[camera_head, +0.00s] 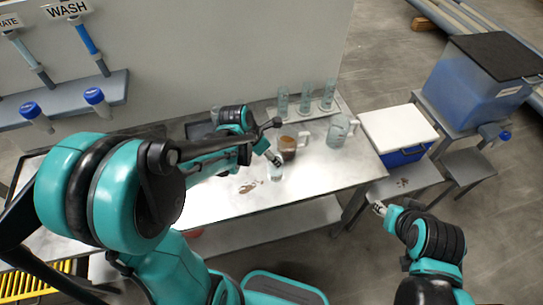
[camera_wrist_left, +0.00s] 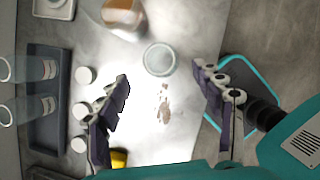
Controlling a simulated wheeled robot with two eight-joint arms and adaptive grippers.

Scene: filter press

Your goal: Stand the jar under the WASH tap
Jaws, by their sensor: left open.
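The WASH tap, with its label (camera_head: 67,9), blue tube (camera_head: 86,38) and blue-topped fitting (camera_head: 95,97), is on the wall panel at upper left in the head view. A small clear jar (camera_head: 276,174) stands on the metal table, just below my left gripper (camera_head: 271,158). In the left wrist view the jar (camera_wrist_left: 159,60) shows as a round rim ahead of and between the spread fingers of my left gripper (camera_wrist_left: 162,76), which is open and empty. My right gripper (camera_head: 378,208) is off the table's right side; its jaws are too small to read.
A brown-filled jug (camera_head: 288,147) and a clear jug (camera_head: 339,130) stand behind the jar. Several clear cylinders (camera_head: 305,98) stand at the back. A brown spill (camera_head: 248,187) lies near the jar. A white-lidded cooler (camera_head: 398,130) and blue tank (camera_head: 478,85) are at right.

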